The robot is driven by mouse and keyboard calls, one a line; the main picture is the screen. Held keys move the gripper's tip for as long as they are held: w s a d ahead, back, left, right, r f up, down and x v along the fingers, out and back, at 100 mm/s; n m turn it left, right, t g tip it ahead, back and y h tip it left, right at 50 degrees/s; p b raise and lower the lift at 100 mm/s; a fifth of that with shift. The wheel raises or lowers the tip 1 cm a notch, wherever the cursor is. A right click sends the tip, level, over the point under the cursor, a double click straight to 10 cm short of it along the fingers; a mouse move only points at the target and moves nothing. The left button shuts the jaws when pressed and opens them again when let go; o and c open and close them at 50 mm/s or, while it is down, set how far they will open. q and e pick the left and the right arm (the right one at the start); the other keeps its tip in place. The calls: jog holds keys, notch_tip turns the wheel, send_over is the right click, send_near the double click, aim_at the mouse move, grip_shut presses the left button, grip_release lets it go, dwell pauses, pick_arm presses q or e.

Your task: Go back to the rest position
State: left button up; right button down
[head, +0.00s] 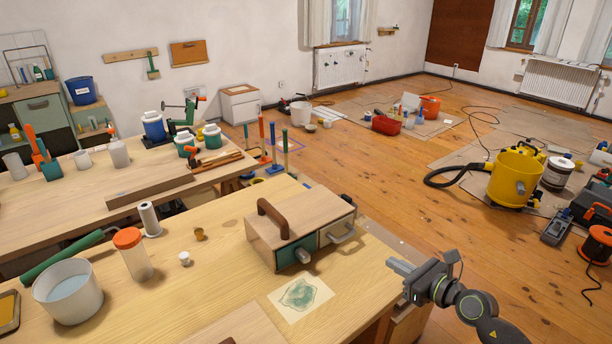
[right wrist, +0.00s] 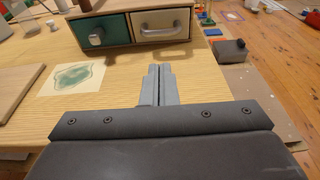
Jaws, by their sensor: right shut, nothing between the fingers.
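My right gripper (head: 402,267) is at the right front edge of the near workbench (head: 215,215), to the right of a small wooden drawer box. In the right wrist view its two grey fingers (right wrist: 158,72) are together with nothing between them, over the bench edge. The drawer box (head: 300,215) has a brown handle on top, a green drawer (right wrist: 106,31) and a cream drawer (right wrist: 165,24); both drawer fronts look closed. The fingers are apart from the box. My left gripper is not in the head view.
A paper with a green blot (head: 301,297) lies in front of the box. A yellow vacuum (head: 516,177) is on the floor at right. Open wooden floor lies between.

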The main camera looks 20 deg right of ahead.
jog(key=s+r+m+t+h, duration=0.35)
jog(key=r+m+t, duration=0.25)
jog(key=m, duration=0.5)
jog(key=s+d+f+m+g+h, duration=0.25)
jog(key=s+m+h, duration=0.2)
jog(key=m, duration=0.45)
jog(key=s+d+f+m+g+h, duration=0.15)
jog(key=s+d+m+h, duration=0.35)
jog(key=m, duration=0.5)
jog(key=s+a+f+m+g+y, duration=0.3)
jog(key=s+a+f+m+g, duration=0.3)
jog(key=s, duration=0.3)
jog(key=s+a+f+m+g+y, duration=0.2)
jog(key=s+a+f+m+g, duration=0.35)
jog(key=s+a, duration=0.2)
notch_tip(320, 180, down, 26)
jog(key=s+d+g, duration=0.2)
jog(key=d, duration=0.1)
jog(key=s+a+f+g+y, duration=0.1)
jog(key=s+f, duration=1.3)
jog(key=shift+a+f, duration=0.35)
jog(key=shift+a, duration=0.05)
jog(key=shift+n+g, duration=0.25)
